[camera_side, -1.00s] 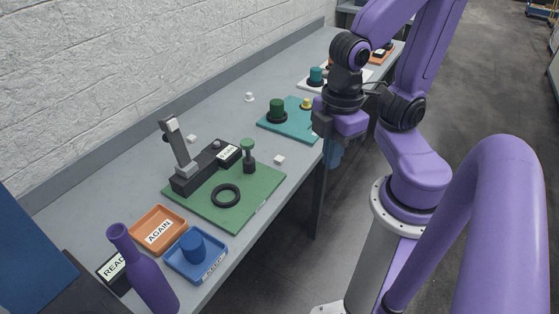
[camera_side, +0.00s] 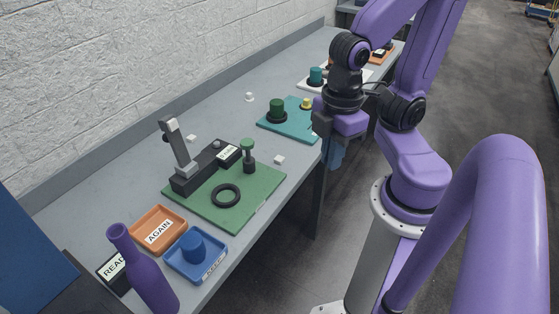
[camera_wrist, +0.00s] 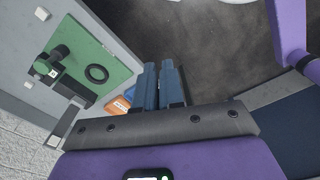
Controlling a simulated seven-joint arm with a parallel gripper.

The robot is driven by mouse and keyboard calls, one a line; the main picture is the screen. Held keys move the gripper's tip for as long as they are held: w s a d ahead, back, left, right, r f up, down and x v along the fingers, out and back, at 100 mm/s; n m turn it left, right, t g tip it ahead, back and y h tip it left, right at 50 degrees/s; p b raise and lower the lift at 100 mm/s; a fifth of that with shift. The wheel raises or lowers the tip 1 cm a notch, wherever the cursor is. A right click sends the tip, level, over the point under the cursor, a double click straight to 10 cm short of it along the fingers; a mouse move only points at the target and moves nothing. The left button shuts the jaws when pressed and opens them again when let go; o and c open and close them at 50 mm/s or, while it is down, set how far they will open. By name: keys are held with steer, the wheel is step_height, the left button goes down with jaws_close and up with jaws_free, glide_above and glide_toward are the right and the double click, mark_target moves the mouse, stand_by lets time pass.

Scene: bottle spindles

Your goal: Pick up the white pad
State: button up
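Several small white pieces that could be the white pad lie on the grey bench. One white block (camera_side: 280,159) lies just beyond the right corner of the green mat. Another white block (camera_side: 191,139) lies behind the mat, and a small white piece (camera_side: 249,97) sits farther back. White pieces also show in the wrist view, one near the top left (camera_wrist: 41,14). My gripper (camera_wrist: 158,66) points down beside the bench's front edge, over the floor and apart from every white piece. Its blue fingers are close together with nothing visible between them. In the side view the fingers are partly hidden.
The green mat (camera_side: 260,203) bears a black fixture, a black ring (camera_side: 226,195) and a green-topped spindle (camera_side: 248,155). An orange tray (camera_side: 153,220), a blue tray (camera_side: 215,262) and a purple bottle (camera_side: 140,265) stand nearer. A teal mat (camera_side: 290,128) lies farther back.

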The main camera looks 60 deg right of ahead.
steer(key=o, duration=0.9)
steer(key=shift+c, duration=0.2)
steer(key=w+d+f+m, duration=0.1)
steer(key=w+f+m, duration=0.1)
steer(key=w+m, duration=0.75)
steer(key=m, duration=2.1)
glide_above(281, 156)
step_height(281, 156, down, 9)
step_height(281, 156, down, 17)
steer(key=shift+r, duration=0.1)
